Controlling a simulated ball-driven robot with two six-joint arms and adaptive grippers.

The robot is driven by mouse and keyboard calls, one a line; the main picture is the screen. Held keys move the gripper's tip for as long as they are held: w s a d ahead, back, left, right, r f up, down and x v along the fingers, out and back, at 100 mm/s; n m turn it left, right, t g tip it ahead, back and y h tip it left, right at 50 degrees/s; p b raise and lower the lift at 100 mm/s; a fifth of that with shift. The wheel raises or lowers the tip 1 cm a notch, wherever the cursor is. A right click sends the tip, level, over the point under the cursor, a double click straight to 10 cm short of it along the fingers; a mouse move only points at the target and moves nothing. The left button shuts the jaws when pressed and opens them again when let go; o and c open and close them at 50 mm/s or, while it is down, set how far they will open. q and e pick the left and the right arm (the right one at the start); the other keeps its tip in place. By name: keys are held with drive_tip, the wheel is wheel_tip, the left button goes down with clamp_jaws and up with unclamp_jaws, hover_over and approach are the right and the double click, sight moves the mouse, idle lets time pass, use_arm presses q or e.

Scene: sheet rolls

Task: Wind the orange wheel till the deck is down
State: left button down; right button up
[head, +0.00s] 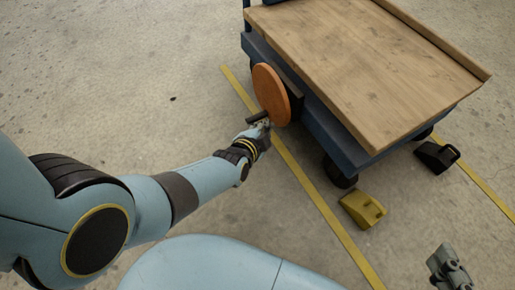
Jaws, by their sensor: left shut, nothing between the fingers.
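The orange wheel (271,95) is a disc mounted on the near left side of a blue cart. A dark handle (257,117) sticks out by its lower edge. My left gripper (266,124) is at the handle, close to the wheel; whether it touches is hard to tell. It is shut with nothing visible between its fingers. The deck (370,65) is a wooden board on top of the cart, and its height is hard to judge from above. Part of my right gripper (448,268) shows at the lower right, away from the cart; its finger state is unclear.
A yellow wheel chock (362,209) lies on the floor near the cart's front caster (339,174). A black chock (437,156) sits by the right caster. Yellow lines (322,204) mark the concrete floor. The floor left of the cart is clear.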

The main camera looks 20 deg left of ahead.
use_arm(q)
drive_tip(key=f+p+v, duration=0.1)
drive_tip(key=p+v, duration=0.3)
drive_tip(key=v, duration=0.5)
drive_tip(key=shift+s+d+p, duration=0.25)
drive_tip(key=shift+s+p, duration=0.1)
drive_tip(key=shift+s, duration=0.25)
use_arm(e)
drive_tip(key=shift+s+d+r+g, duration=0.1)
drive_tip(key=shift+s+r+g, duration=0.2)
drive_tip(key=shift+g, duration=0.9)
drive_tip(key=shift+s+d+r+g, duration=0.15)
drive_tip(key=shift+r+g, duration=0.2)
drive_tip(key=shift+g, duration=0.85)
drive_tip(key=shift+s+d+r+g, duration=0.1)
drive_tip(key=shift+s+r+g, duration=0.2)
drive_tip(key=shift+g, duration=0.9)
